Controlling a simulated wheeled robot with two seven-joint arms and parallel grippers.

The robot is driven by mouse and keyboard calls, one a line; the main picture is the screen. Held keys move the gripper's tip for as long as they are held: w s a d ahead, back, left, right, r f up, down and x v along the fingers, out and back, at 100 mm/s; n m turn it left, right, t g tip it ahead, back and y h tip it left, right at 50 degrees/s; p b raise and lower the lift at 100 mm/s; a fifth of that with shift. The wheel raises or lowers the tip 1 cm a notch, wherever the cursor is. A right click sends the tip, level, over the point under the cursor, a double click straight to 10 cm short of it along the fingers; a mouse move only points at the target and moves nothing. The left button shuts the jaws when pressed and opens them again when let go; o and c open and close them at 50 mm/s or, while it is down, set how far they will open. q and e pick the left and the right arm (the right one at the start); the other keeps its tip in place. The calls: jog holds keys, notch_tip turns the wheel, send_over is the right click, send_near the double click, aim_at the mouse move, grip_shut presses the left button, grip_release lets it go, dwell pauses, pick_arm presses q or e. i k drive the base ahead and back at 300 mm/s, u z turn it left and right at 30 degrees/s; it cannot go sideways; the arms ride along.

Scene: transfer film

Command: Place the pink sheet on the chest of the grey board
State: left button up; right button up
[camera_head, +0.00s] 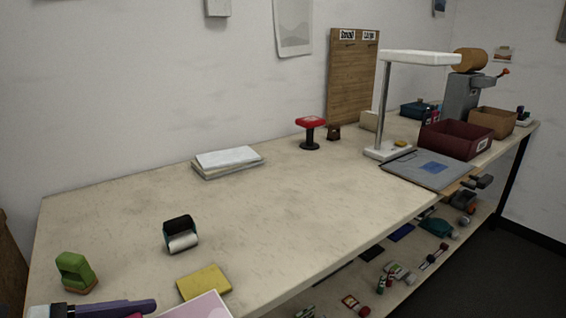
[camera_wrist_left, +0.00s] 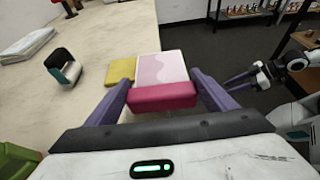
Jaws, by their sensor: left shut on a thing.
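The pink sheet (camera_wrist_left: 162,68), pale pink with a wavy pattern and a thick dark-pink near end, is between the purple fingers of my left gripper (camera_wrist_left: 163,95), which is shut on it. In the head view, part of the pink sheet (camera_head: 203,306) shows at the bottom edge, beside a purple finger of the left gripper (camera_head: 135,310). The grey board (camera_head: 415,171) lies flat at the right of the table, with a blue patch on it, far from the sheet. My right gripper (camera_wrist_left: 243,82) shows at the right of the wrist view, off the table; its opening is unclear.
A yellow pad (camera_head: 203,282), a teal-and-white roller (camera_head: 181,236) and a green tool (camera_head: 75,271) lie near the left gripper. A white lamp (camera_head: 384,105) stands behind the board, with a maroon bin (camera_head: 455,140) beyond. The middle of the table (camera_head: 300,205) is clear.

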aim_at(434, 167)
jog(key=z, duration=0.5)
jog(key=k, duration=0.6)
jog(key=z, duration=1)
jog(key=i, duration=0.85)
jog(key=u, duration=0.5)
jog(key=i, duration=0.85)
jog(key=u, duration=0.55)
